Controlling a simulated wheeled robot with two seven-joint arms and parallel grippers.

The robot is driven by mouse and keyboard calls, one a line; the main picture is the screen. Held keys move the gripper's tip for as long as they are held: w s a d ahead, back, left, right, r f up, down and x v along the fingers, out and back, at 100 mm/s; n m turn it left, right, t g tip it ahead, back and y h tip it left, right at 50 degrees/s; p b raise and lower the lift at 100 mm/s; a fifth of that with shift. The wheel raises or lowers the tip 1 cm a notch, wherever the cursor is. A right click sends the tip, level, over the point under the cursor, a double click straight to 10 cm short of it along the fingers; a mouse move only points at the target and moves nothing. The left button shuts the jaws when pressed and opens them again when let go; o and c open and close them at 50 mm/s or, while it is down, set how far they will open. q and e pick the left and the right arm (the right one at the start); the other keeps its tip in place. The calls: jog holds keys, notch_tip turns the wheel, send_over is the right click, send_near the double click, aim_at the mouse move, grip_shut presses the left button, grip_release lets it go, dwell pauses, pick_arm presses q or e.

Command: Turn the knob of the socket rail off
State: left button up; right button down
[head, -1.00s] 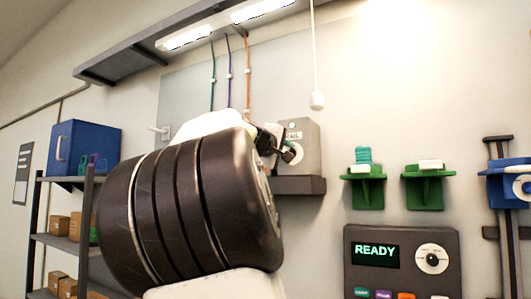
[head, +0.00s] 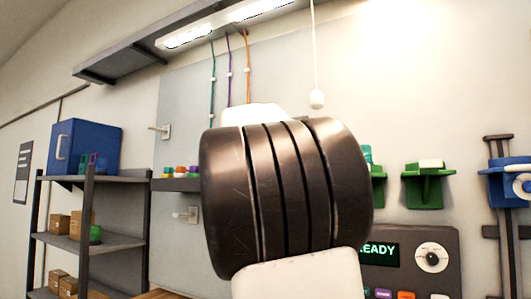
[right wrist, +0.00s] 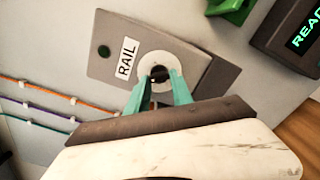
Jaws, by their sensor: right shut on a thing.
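The socket rail's grey box (right wrist: 190,45) with a white RAIL label (right wrist: 126,58) and a dark green round light (right wrist: 104,51) shows in the right wrist view. Its knob (right wrist: 159,71) has a pale round dial around a dark grip. My right gripper (right wrist: 158,84) has its teal fingers on either side of the knob's grip and is shut on it. In the head view my own arm hides the box, the knob and the right gripper. My left gripper is not in view.
In the head view a green bracket (head: 428,184) and a panel with a READY display (head: 381,249) stand to the right. A pull cord (head: 316,99) hangs above. A shelf rack (head: 88,215) with a blue box (head: 84,149) stands left. Coloured cables (right wrist: 47,91) run along the wall.

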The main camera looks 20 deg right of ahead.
jog(key=shift+f+n, duration=0.1)
jog(key=shift+n, duration=0.8)
jog(key=c, duration=1.1)
grip_release()
jog(key=v, duration=0.7)
jog(key=shift+s+a, duration=0.25)
jog(key=shift+s, duration=0.05)
